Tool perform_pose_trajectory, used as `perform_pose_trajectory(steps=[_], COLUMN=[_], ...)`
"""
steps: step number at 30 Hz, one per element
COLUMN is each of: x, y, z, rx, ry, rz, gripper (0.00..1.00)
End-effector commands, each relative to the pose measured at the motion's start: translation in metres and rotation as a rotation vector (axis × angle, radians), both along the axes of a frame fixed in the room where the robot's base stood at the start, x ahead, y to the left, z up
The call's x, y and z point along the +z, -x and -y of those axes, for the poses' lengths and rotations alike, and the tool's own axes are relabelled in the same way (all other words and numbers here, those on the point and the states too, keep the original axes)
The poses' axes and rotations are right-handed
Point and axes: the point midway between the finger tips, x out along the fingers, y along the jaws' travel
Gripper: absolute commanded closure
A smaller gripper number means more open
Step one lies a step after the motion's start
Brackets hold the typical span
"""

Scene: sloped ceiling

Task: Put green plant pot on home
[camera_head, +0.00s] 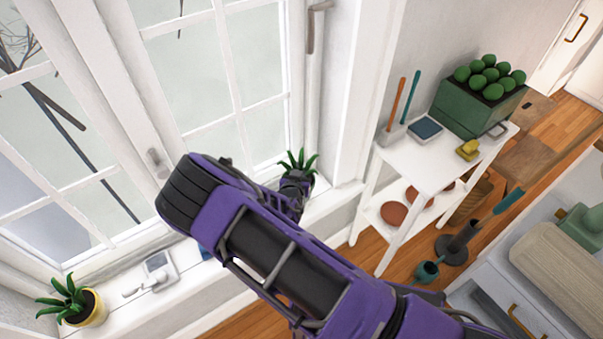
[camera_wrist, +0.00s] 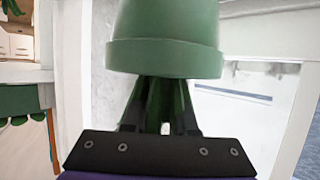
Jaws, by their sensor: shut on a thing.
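My gripper (camera_head: 292,190) is at the right end of the windowsill, partly hidden behind my purple arm. In the wrist view its dark fingers (camera_wrist: 160,105) are shut on the green plant pot (camera_wrist: 165,30), whose thick rim faces the gripper. Some green shows between the fingers. In the head view spiky green leaves (camera_head: 298,160) show just beyond the gripper. The pot itself is hidden there, and whether it touches the sill cannot be told. Nothing in view is clearly marked as home.
The white windowsill (camera_head: 190,291) holds a yellow pot with a spiky plant (camera_head: 84,308) and a small grey item (camera_head: 160,268). A white shelf stand (camera_head: 398,156) at right holds a green planter box (camera_head: 466,110). Window frames stand close behind the gripper.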

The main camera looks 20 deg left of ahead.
Motion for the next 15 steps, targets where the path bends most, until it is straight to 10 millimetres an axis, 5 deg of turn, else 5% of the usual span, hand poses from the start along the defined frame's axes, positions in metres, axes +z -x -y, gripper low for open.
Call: perform_pose_trajectory(steps=[4,15], x=[-0.015,-0.019], y=[-0.001,-0.001], z=[-0.001,-0.001], rx=[0.001,0.0], ry=[-0.002,-0.003], rz=[0.004,0.004], gripper=[1.0,1.0])
